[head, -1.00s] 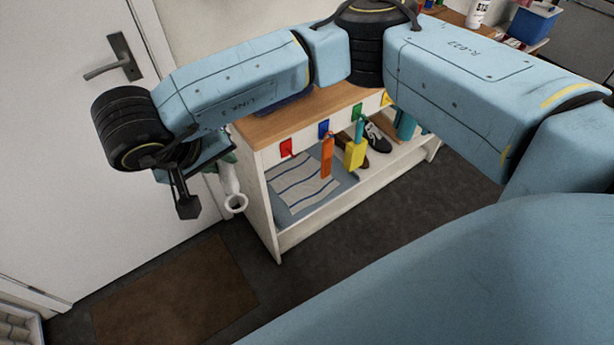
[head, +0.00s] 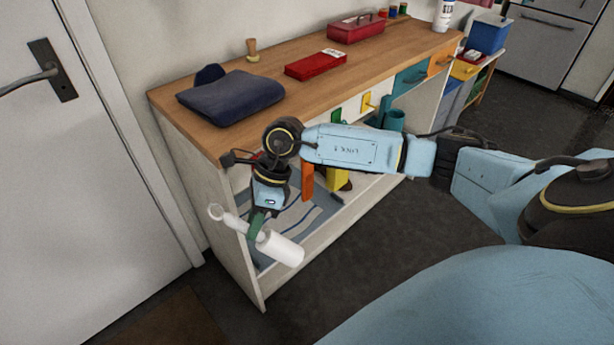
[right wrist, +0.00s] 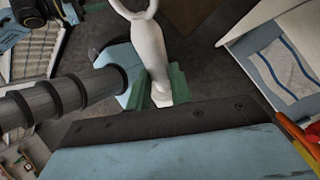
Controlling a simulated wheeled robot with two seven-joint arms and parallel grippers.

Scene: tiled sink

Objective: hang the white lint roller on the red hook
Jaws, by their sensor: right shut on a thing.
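The white lint roller (head: 280,248) is held in my right gripper (head: 258,228), in front of the bench's left end. Its ring (head: 215,211) points up and left, and its roller end points down and right. The right wrist view shows the white handle (right wrist: 150,48) between green fingertips (right wrist: 158,88), with the ring at the top edge. The gripper is shut on the handle. The red hook on the bench front is mostly or wholly hidden behind my right arm in the head view. The roller is apart from the hooks that show.
The wooden bench (head: 200,130) carries a folded navy cloth (head: 232,97), a red box (head: 315,64) and a red toolbox (head: 357,27). An orange item (head: 307,180) and a yellow one (head: 338,180) hang along its front. A yellow hook (head: 368,104) shows. The door is left; dark floor lies in front.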

